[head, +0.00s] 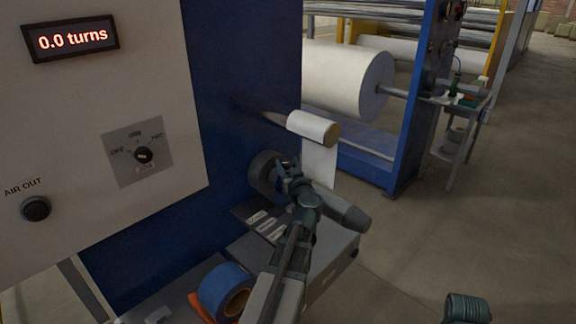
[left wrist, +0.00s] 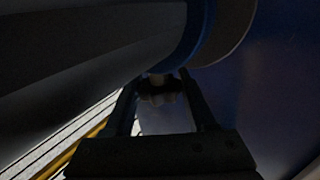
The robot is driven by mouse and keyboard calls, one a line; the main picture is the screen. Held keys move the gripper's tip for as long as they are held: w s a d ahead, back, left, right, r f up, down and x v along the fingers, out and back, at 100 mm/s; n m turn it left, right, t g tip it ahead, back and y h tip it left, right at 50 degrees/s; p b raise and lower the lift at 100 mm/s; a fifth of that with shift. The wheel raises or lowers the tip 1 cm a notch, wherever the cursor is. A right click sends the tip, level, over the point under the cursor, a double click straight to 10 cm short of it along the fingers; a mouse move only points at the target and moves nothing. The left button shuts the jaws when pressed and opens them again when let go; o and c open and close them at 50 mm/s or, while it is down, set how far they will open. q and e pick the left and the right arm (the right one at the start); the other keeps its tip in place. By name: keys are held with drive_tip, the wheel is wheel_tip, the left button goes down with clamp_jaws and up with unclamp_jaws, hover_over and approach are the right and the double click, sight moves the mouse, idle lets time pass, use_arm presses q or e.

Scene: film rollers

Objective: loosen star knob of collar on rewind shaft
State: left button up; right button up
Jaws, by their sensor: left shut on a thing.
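The rewind shaft (head: 346,209) is a grey cylinder sticking out of the blue machine wall. It also fills the upper left of the left wrist view (left wrist: 80,50). The dark round collar (head: 264,170) sits on the shaft near the wall. In the left wrist view the collar shows as a blue-edged ring (left wrist: 196,30). The small star knob (left wrist: 160,90) is below the collar, between my left fingers. My left gripper (head: 287,178) is shut on the knob, and hides it in the head view.
A display (head: 70,39) reads 0.0 turns. A rotary switch (head: 142,154) and an AIR OUT button (head: 35,208) are on the panel. A white roll (head: 308,126) is above the shaft. A blue tape roll (head: 222,289) lies on the lower ledge. Floor to the right is open.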

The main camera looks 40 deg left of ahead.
use_arm(q)
drive_tip(key=shift+n+g+y, duration=0.3)
drive_tip(key=shift+n+g, duration=0.1)
drive_tip(key=shift+g, duration=0.1)
drive_tip(key=o, duration=1.4)
drive_tip(key=shift+c, duration=0.2)
